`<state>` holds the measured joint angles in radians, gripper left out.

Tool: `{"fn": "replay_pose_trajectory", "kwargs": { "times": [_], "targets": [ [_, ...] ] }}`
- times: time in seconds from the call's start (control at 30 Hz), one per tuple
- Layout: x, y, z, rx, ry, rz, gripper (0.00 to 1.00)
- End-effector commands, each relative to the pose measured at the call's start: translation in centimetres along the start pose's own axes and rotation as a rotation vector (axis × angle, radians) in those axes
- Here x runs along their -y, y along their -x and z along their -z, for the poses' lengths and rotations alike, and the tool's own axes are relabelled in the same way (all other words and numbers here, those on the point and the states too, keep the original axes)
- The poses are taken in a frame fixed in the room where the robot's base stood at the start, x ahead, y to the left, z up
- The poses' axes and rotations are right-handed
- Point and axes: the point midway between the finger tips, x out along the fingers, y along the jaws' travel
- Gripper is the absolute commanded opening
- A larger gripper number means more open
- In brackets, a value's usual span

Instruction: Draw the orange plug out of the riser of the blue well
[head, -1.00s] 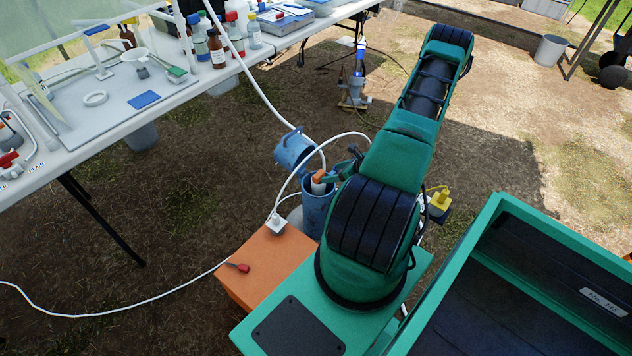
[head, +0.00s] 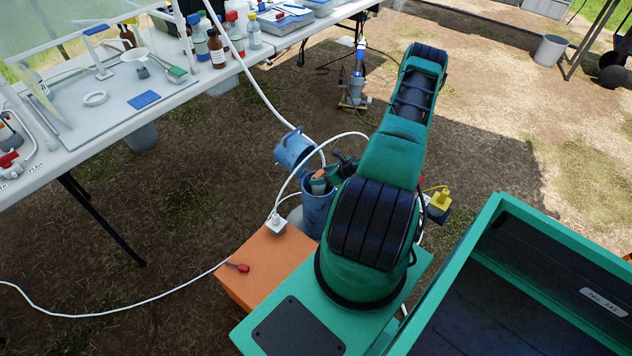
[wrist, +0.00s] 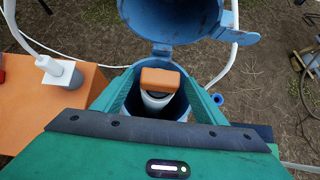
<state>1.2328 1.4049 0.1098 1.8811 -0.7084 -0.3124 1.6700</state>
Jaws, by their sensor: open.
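The orange plug (wrist: 160,79) sits on top of the white riser (wrist: 157,101) inside the blue well (head: 316,212). The well's blue lid (head: 293,151) is swung open behind it. My gripper (wrist: 160,88) is open, with one green finger to the left of the plug and one to the right. Gaps show between the fingers and the plug in the wrist view. In the head view my gripper is at the well mouth and hides most of the plug.
An orange box (head: 262,262) with a white plug-like fitting (head: 276,225) and a red-handled item (head: 238,267) stands left of the well. A white hose (head: 300,178) arches close by the well. A laden table (head: 110,110) stands at the left.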

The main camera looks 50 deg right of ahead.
Motion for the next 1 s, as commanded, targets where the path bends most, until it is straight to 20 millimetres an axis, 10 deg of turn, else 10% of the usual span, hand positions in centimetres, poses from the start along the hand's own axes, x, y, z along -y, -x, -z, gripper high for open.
{"fn": "replay_pose_trajectory", "kwargs": {
  "times": [0.1, 0.3, 1.0],
  "targets": [
    [0.0, 0.0, 0.0, 0.000, 0.000, 0.000, 0.66],
    [0.0, 0.0, 0.0, 0.000, 0.001, 0.000, 0.28],
    [0.0, 1.3, -1.4, 0.001, 0.001, 0.000, 0.28]
  ]
}}
